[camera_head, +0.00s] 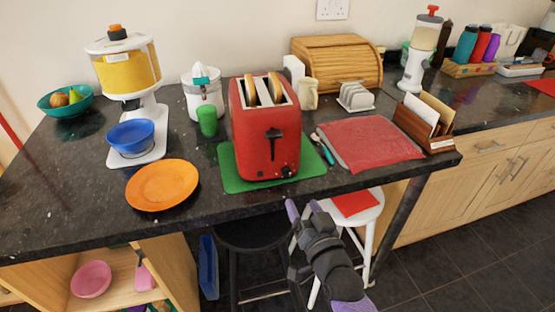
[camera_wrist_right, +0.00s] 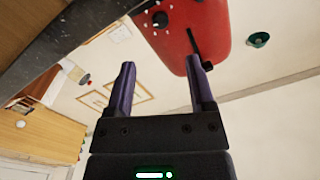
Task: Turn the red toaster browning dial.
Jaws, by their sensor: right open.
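A red toaster (camera_head: 266,135) with bread in its slots stands on a green mat (camera_head: 231,183) near the counter's front edge. Its dark browning dial (camera_head: 286,171) is low on the front face, right of the lever. In the right wrist view the dial (camera_wrist_right: 160,19) shows near the top, on the red toaster (camera_wrist_right: 190,28). My right gripper (camera_head: 303,208) is open and empty, in front of and below the counter edge, apart from the dial. In the right wrist view its two purple fingers (camera_wrist_right: 158,85) are spread with nothing between them. My left gripper is not in view.
An orange plate (camera_head: 162,185) and a blue bowl (camera_head: 130,137) are left of the toaster, with a green cup (camera_head: 207,121) close beside it. Stools (camera_head: 362,208) stand below the counter edge near my arm.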

